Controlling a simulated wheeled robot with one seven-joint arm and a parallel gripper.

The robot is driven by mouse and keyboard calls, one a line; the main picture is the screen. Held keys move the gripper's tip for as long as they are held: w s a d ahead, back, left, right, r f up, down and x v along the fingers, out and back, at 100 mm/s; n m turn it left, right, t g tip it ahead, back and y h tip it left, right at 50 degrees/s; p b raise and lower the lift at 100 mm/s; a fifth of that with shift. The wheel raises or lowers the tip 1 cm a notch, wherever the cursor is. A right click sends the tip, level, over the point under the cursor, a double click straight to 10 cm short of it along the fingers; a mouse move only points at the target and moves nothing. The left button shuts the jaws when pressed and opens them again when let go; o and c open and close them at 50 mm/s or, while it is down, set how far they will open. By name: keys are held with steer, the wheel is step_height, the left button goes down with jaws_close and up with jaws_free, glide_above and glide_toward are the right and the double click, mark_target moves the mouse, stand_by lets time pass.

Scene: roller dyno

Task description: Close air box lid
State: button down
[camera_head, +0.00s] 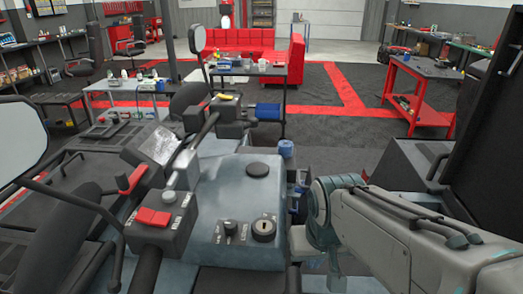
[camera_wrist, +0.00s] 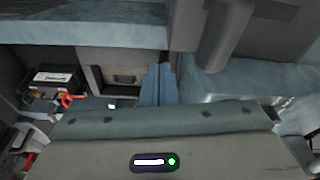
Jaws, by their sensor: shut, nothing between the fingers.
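My gripper shows in the wrist view (camera_wrist: 160,75) with its blue fingers together and nothing between them. The fingers reach towards an open recess (camera_wrist: 120,72) in the blue-grey vehicle body. In the head view my arm comes in from the right, and the gripper (camera_head: 298,205) is low beside the vehicle's console (camera_head: 240,212), partly hidden by the wrist. I cannot clearly make out the air box lid. A dark grey part (camera_wrist: 222,38) stands above and right of the fingers in the wrist view, but I cannot tell whether it is the lid.
A black battery-like box (camera_wrist: 55,82) with a red clamp (camera_wrist: 72,99) sits left of the fingers. Handlebars with a red switch (camera_head: 153,217) are left of my arm. A large black panel (camera_head: 490,110) stands at the right. A red cart (camera_head: 425,95) is farther off.

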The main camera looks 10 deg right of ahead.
steer(key=w+a+r+m+g+h+p, duration=0.1)
steer(key=w+a+r, duration=0.1)
steer(key=w+r, duration=0.5)
steer(key=w+a+r+g+h+p, duration=0.1)
steer(key=w+a+r+p, duration=0.15)
steer(key=w, duration=0.95)
steer(key=w+a+r+m+g+h, duration=0.1)
steer(key=w+r, duration=0.4)
steer(key=w, duration=0.4)
steer(key=x, duration=0.9)
steer(key=shift+s+f, duration=0.15)
steer(key=shift+f, duration=0.25)
steer(key=d, duration=0.1)
steer(key=d+f, duration=0.1)
steer(key=d, duration=0.1)
steer(key=shift+s+d+f+p, duration=0.35)
steer(key=shift+s+f, duration=0.05)
steer(key=shift+d+y, duration=0.1)
steer(key=shift+y, duration=0.2)
